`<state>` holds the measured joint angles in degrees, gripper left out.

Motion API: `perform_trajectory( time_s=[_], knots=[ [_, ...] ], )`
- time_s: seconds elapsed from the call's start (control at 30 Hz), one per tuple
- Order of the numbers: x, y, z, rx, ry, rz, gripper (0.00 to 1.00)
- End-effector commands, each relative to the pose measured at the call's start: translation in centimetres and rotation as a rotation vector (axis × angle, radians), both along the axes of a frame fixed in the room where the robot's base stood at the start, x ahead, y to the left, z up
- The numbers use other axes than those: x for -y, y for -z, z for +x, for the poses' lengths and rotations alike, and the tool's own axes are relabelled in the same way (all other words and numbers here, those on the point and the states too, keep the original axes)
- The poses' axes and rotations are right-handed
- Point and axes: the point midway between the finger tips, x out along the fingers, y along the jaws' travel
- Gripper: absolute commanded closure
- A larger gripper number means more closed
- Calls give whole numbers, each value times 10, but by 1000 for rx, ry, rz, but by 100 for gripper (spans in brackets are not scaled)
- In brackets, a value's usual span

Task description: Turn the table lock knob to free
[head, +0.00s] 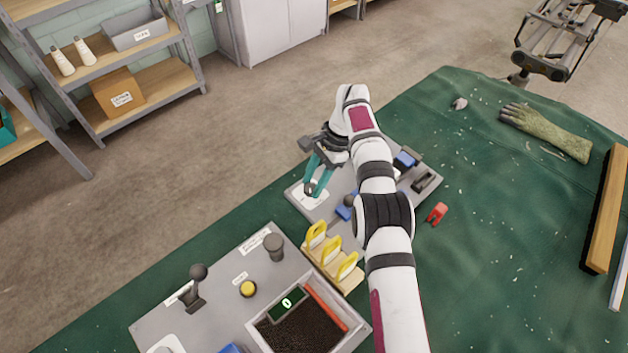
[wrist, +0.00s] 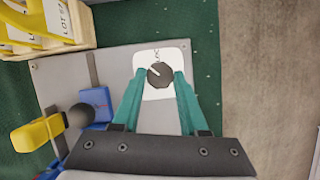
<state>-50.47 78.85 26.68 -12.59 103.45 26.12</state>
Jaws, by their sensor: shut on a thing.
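The table lock knob (wrist: 159,75) is a dark, faceted round knob with a white pointer line. It sits on a white label plate (wrist: 151,58) on a grey panel. In the wrist view the pointer line aims to the upper left, and the lettering on the plate is only partly readable. My gripper (wrist: 159,78) has teal fingers shut on the knob, one on each side. In the head view my gripper (head: 311,190) is over the white plate (head: 311,201) near the panel's left corner, and the knob is mostly hidden by the fingers.
Blue blocks (wrist: 97,103) and a dark ball-topped lever (wrist: 79,116) stand beside the fingers. A wooden rack with yellow tags (head: 331,249) lies near the panel. A second grey panel (head: 218,300) is in front. A glove (head: 550,133) and red clip (head: 437,213) lie on the green cloth.

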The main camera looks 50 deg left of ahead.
Motion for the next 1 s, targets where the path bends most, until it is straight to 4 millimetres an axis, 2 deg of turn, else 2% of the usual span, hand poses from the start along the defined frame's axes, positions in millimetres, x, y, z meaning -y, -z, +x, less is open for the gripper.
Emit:
perform_trajectory(
  time_s=[0.47, 0.5, 0.63, 0.9, 1.0],
  knots=[
    [0, -1, -2, -5, -10, -1, 100],
    [0, -1, -2, -6, -10, -2, 50],
    [0, 0, -1, -4, -11, -1, 27],
    [0, -1, -1, -2, -10, -1, 27],
    [0, -9, 0, -1, -11, 0, 27]
  ],
)
